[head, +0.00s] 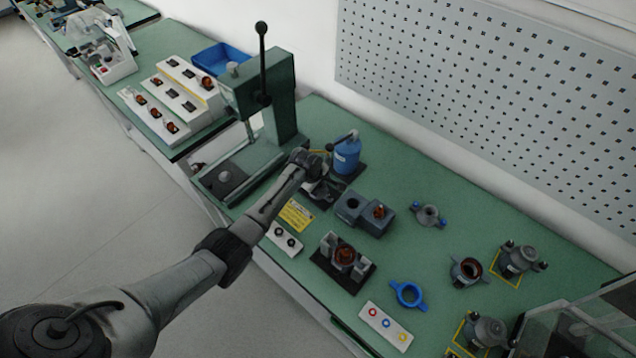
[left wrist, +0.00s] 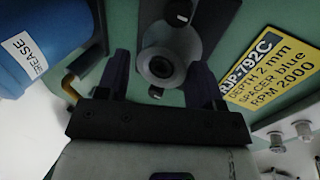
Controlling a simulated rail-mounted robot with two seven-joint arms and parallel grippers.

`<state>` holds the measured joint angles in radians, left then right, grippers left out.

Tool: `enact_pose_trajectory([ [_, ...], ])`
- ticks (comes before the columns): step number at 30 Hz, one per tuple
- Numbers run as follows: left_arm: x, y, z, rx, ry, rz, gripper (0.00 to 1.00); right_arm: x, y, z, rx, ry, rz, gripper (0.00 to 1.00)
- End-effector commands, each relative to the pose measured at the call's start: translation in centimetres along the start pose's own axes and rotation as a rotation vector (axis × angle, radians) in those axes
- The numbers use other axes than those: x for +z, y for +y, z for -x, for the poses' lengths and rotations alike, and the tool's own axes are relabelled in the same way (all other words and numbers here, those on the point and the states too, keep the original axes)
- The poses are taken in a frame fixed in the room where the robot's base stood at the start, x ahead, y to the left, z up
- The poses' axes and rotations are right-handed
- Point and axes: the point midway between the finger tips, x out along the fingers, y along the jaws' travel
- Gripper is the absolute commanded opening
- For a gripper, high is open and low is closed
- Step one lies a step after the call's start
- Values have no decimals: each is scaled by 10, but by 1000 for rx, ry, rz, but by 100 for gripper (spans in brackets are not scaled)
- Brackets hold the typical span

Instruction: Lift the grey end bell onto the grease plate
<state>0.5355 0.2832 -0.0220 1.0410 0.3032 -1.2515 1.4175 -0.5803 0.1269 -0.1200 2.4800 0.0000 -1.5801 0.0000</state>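My left gripper (head: 318,181) is low over the bench beside the blue grease bottle (head: 347,154). In the left wrist view its two fingers (left wrist: 160,80) stand apart. A grey round piece with a central hole (left wrist: 161,65) shows between the fingertips, with gaps on both sides. It lies over a dark plate; I cannot tell whether this piece is the end bell. The dark plate under the bottle (head: 355,171) is partly hidden. A grey ring-shaped part with blue ears (head: 430,214) lies apart to the right. My right gripper is not in view.
A green lever press (head: 270,95) stands left of the gripper. A yellow label (head: 296,215) lies in front. A grey block with two holes (head: 363,212), a dark fixture (head: 343,262) and a blue ring (head: 408,294) are to the right. Grey domed parts (head: 518,260) stand farther right.

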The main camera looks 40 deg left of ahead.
Motion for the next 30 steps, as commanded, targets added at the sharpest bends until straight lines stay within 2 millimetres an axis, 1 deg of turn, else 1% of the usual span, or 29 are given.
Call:
enact_pose_trajectory([
  [1, 0, 0, 0, 0, 0, 0, 66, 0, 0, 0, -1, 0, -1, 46],
  [6, 0, 0, 0, 0, 0, 0, 81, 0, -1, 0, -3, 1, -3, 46],
  [13, 0, 0, 0, -1, 0, 0, 81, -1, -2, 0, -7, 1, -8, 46],
  [17, 0, 0, 9, 1, 0, 0, 81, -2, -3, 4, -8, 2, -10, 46],
  [20, 0, 1, 23, 2, 0, 0, 81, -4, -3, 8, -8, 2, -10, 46],
  [30, 0, 1, 90, 3, 1, -1, 81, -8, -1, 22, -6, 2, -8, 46],
])
